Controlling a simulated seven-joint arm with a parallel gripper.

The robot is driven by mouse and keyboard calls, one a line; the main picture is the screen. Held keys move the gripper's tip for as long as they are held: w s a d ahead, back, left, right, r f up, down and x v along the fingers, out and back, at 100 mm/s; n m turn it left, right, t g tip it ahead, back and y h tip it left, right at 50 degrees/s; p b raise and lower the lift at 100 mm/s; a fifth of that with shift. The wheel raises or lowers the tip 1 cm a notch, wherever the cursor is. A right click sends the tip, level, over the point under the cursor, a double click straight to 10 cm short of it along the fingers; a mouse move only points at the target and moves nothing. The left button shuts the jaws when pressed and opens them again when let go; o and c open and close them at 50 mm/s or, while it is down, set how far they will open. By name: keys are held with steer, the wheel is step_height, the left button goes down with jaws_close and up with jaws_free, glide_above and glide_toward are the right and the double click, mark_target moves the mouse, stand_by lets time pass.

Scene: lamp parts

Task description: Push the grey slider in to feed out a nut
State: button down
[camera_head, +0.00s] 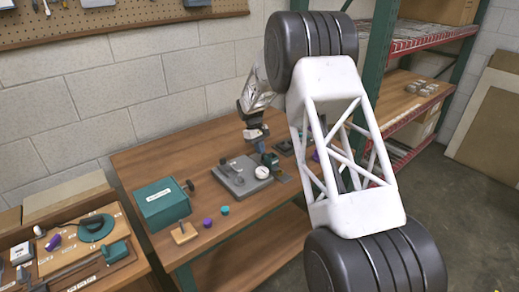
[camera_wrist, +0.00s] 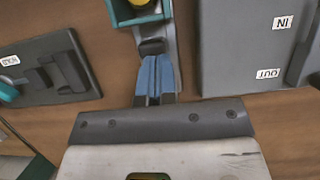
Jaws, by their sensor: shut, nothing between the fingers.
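In the wrist view, my gripper (camera_wrist: 155,72) has its two blue fingertips closed together with nothing between them. A dark grey block, which looks like the slider (camera_wrist: 152,46), sits on a narrow grey track right at the fingertips. They appear to meet its near end, but firm contact cannot be told. Beyond it stands a teal-walled feeder box (camera_wrist: 117,14) with something yellow inside, cut off by the top edge. No nut can be made out clearly. In the head view, my gripper (camera_head: 257,136) points down over the workbench, and the slider cannot be made out.
A grey box (camera_wrist: 240,55) labelled IN and OUT lies right of the track in the wrist view; a dark plate fixture (camera_wrist: 45,68) lies left. In the head view, a teal box (camera_head: 162,203) and small purple and teal parts stand on the wooden bench (camera_head: 140,160).

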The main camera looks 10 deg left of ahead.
steer(key=shift+f, duration=0.25)
steer(key=shift+w+a, duration=0.4)
steer(key=shift+w+a+r, duration=0.1)
steer(key=shift+w+a, duration=1)
steer(key=v, duration=1)
steer(key=shift+d, duration=0.15)
steer(key=shift+s+r, duration=0.1)
steer(key=shift+r, duration=0.05)
steer(key=shift+w+a, duration=0.75)
steer(key=shift+a, duration=0.25)
steer(key=shift+w+a, duration=0.75)
steer(key=shift+a, duration=0.3)
